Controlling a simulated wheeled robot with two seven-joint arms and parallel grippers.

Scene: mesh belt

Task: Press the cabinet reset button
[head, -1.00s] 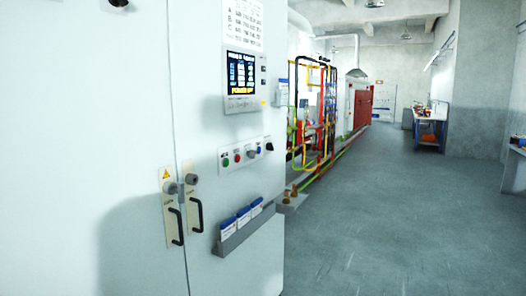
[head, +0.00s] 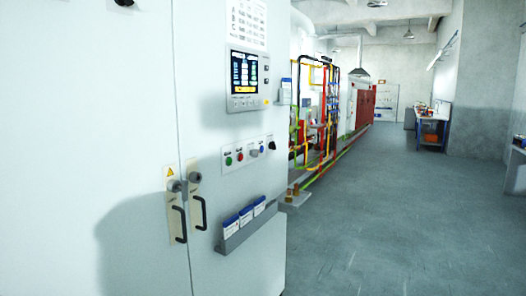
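The tall white cabinet (head: 130,140) fills the left side of the head view. Its right door carries a button panel (head: 248,154) with a green button (head: 229,161), a red button (head: 240,156), a grey knob (head: 254,153) and a black knob (head: 271,145). The labels are too small to read, so I cannot tell which one is the reset button. Above the panel is a lit display (head: 245,73). Neither of my grippers is in view.
Black door handles (head: 200,212) and a grey rack (head: 240,236) with blue-and-white booklets stick out from the cabinet. Coloured pipework (head: 318,110) stands behind it. The grey floor (head: 390,210) to the right is clear. A blue workbench (head: 432,128) stands further back.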

